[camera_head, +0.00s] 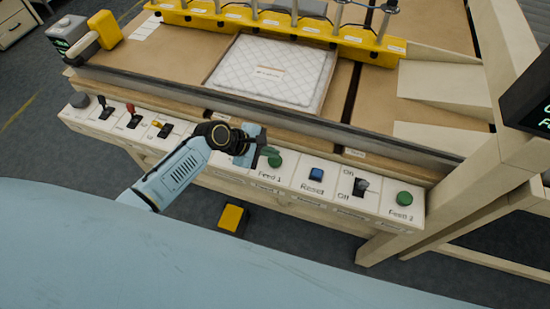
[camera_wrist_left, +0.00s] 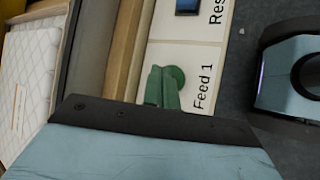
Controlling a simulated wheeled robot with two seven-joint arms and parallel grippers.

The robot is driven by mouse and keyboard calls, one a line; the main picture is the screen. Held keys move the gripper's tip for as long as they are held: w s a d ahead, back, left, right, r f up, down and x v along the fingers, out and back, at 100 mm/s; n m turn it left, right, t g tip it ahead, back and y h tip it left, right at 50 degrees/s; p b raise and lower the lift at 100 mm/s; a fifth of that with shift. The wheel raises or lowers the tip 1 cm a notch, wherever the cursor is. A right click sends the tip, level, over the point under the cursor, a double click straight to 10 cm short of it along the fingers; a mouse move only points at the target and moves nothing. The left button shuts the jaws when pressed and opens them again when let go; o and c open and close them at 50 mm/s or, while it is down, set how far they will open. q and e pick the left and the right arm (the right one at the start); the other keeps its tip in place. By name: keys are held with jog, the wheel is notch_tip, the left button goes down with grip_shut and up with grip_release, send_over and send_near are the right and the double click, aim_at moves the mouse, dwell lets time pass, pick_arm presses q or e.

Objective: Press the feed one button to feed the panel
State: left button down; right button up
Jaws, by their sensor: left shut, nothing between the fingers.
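The green round Feed 1 button (camera_head: 275,160) sits on the white control strip, left of the blue Reset button (camera_head: 316,174). My left gripper (camera_head: 267,151) is shut and empty, with its fingertips at the left and upper edge of the Feed 1 button. In the left wrist view the green Feed 1 button (camera_wrist_left: 177,77) shows beside the greenish fingertips (camera_wrist_left: 158,86), which overlap its edge. I cannot tell whether they touch it or whether it is pressed in. The white quilted panel (camera_head: 270,72) lies flat on the machine bed behind the strip. My right gripper is not in view.
Right of Reset are an On/Off switch (camera_head: 361,186) and a green Feed 2 button (camera_head: 404,198). Several levers stand on the strip's left part. A yellow bar with rods (camera_head: 290,27) spans the bed behind the panel. A wooden frame post (camera_head: 505,80) rises at right.

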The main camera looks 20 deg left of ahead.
pick_arm(q)
jog(key=shift+f, duration=0.15)
dwell(0.7)
jog(key=shift+f, duration=0.3)
